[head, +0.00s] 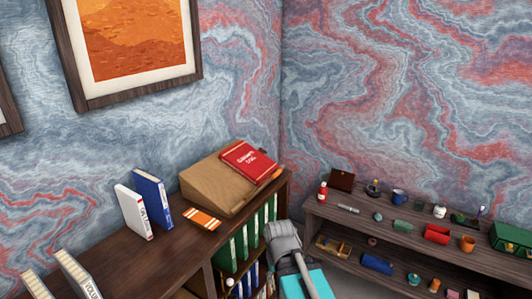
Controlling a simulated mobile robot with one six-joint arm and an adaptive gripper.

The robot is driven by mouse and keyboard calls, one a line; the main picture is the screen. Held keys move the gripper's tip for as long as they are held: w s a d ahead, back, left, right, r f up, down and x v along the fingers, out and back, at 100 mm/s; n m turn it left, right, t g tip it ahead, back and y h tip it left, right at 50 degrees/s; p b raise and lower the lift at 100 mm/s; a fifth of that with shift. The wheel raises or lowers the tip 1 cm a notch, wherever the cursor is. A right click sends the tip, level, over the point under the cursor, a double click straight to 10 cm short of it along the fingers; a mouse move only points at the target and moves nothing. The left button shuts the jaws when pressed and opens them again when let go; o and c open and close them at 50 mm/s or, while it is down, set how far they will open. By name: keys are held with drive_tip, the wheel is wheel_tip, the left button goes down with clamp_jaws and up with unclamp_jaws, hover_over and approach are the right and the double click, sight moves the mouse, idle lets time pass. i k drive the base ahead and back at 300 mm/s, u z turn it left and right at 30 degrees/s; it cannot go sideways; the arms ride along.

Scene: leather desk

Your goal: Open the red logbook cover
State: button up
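The red logbook (248,162) lies on the upper right part of a brown sloped desk stand (211,181). Its cover is shut and carries white lettering. A thin pale edge shows along its right side. My arm's grey and cyan links rise from the bottom of the head view, below and right of the stand, apart from the logbook. I see no gripper fingers in this view.
An orange striped item (202,219) lies at the stand's front left. A blue book (151,198) and a white book (133,212) stand left of it. Green binders (247,236) fill the shelf below. A low shelf (400,238) with several small items stands at right.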

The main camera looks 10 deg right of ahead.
sight(254, 162)
drive_tip(key=k, duration=1.3)
drive_tip(key=z, duration=0.4)
drive_tip(key=i, duration=1.15)
drive_tip(key=z, duration=0.45)
drive_tip(key=i, duration=1.4)
drive_tip(key=u, duration=0.65)
